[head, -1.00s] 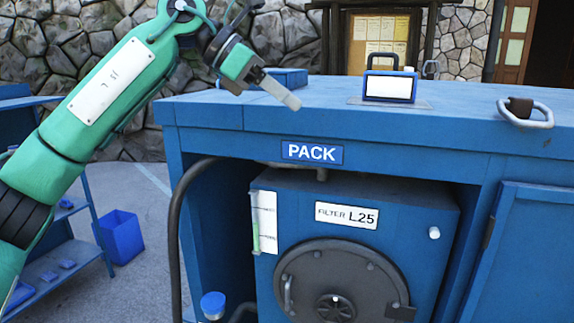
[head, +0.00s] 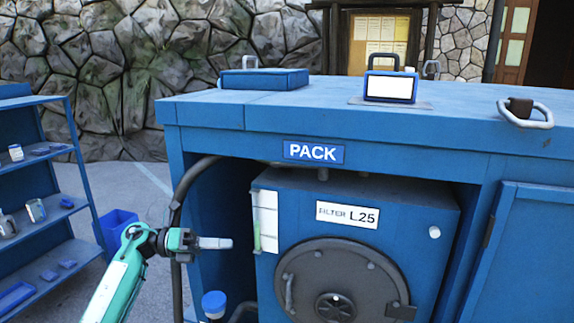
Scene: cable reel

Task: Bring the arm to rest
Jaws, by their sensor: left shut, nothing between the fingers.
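My left arm comes in low from the bottom left of the head view, a green and white arm. Its left gripper (head: 215,243) points right, in front of the left side of the opening under the bench. Its fingers are together and hold nothing. My right gripper is not in the head view.
A blue bench (head: 300,118) marked PACK spans the middle. Under it sits a filter box (head: 390,215) with a round dark door (head: 345,262). A blue-capped container (head: 214,304) stands below the gripper. A shelf unit (head: 48,170) stands at left.

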